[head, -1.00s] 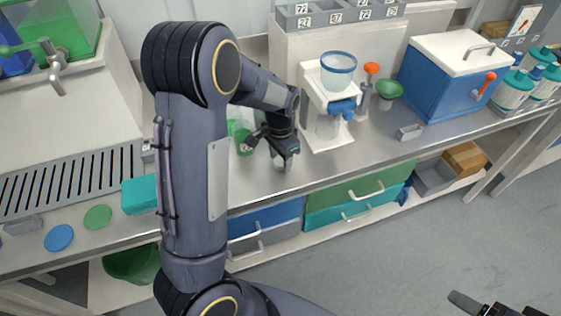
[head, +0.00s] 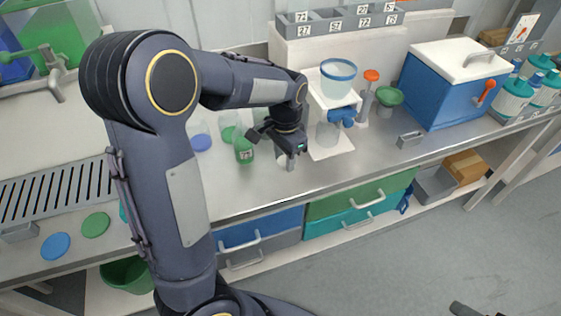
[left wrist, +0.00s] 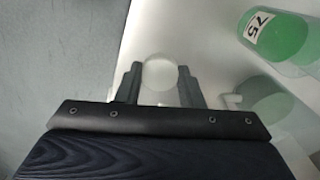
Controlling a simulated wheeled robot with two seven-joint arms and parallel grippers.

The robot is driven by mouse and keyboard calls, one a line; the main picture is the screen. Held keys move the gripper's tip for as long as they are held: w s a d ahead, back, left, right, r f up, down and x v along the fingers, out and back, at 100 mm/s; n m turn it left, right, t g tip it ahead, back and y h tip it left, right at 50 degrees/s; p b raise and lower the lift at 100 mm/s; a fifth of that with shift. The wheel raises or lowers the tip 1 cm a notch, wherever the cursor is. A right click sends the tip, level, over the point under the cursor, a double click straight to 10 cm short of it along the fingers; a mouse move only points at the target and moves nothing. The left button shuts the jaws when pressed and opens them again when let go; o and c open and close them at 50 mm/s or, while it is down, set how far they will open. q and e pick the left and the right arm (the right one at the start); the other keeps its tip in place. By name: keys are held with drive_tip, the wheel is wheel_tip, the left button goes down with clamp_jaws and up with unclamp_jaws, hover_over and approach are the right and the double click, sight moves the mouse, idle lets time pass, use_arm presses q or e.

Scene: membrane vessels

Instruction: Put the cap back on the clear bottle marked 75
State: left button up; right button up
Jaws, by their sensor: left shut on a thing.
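The clear bottle marked 75 (head: 244,150) stands on the bench with green contents, left of my left gripper (head: 290,163). It also shows at the upper right of the left wrist view (left wrist: 283,38), where its 75 label is readable. My left gripper, seen in the wrist view too (left wrist: 159,80), is shut on a pale round cap (left wrist: 158,72) between its fingertips. The cap is apart from the bottle, above the bench near its front edge. The bottle's mouth cannot be made out clearly. Only a dark tip of my right gripper (head: 464,309) shows at the bottom right.
A white stand with a clear cup (head: 337,78) is right of my left gripper. Behind the marked bottle are another green item (head: 228,134) and a blue disc (head: 201,142). A blue cooler box (head: 448,85) stands farther right. The bench's front strip is mostly clear.

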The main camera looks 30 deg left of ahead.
use_arm(q)
drive_tip(key=s+d+r, duration=0.6)
drive_tip(key=s+d, duration=0.1)
drive_tip(key=d, duration=0.1)
drive_tip(key=shift+d+b, duration=0.15)
drive_tip(key=shift+b, duration=0.3)
drive_tip(key=shift+r, duration=0.1)
